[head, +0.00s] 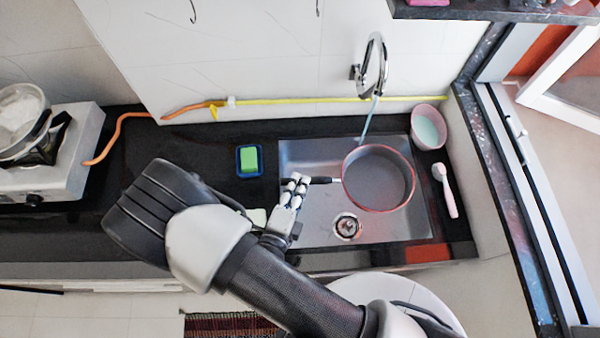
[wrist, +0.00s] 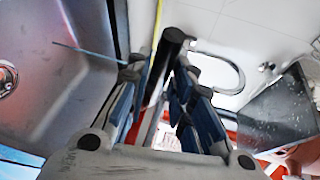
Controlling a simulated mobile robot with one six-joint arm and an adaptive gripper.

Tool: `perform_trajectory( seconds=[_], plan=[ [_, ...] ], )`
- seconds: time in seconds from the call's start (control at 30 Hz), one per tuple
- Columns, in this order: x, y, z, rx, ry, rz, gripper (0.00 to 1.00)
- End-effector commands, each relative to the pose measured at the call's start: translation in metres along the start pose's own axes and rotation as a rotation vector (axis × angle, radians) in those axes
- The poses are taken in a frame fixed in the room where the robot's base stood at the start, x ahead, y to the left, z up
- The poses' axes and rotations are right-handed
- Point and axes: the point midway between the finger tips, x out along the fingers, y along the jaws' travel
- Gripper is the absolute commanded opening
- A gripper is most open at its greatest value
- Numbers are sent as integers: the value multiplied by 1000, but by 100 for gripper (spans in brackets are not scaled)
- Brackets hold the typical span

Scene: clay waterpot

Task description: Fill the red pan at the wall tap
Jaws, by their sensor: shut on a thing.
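The red pan (head: 378,180), with a red rim and grey inside, is over the right part of the metal sink (head: 310,225). My gripper (head: 296,190) is shut on its black handle (head: 322,180), left of the pan. The handle also shows between the fingers (wrist: 170,85) in the wrist view as a dark bar (wrist: 174,36). The curved wall tap (head: 374,68) is above the pan's far side. A thin blue stream (head: 369,120) runs from it down to the pan's far rim. I cannot tell whether it lands inside or passes behind. No water is clearly visible in the pan.
A pink bowl (head: 428,126) and a pink-handled brush (head: 447,192) are right of the sink. A green sponge (head: 249,158) sits in a blue dish to its left. A stove (head: 45,160) with an orange hose (head: 125,117) is at far left. A shelf (head: 490,12) overhangs at upper right.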

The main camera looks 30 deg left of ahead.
Motion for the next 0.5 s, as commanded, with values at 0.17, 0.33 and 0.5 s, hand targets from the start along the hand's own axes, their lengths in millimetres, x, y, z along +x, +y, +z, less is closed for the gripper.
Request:
perform_trajectory(
  seconds=[0.17, 0.33, 0.5],
  plan=[
    [1, 0, 4, -4, -13, -1, 0],
    [13, -2, 9, -2, -11, -1, 0],
    [28, -6, 16, -2, -11, -1, 0]
  ],
)
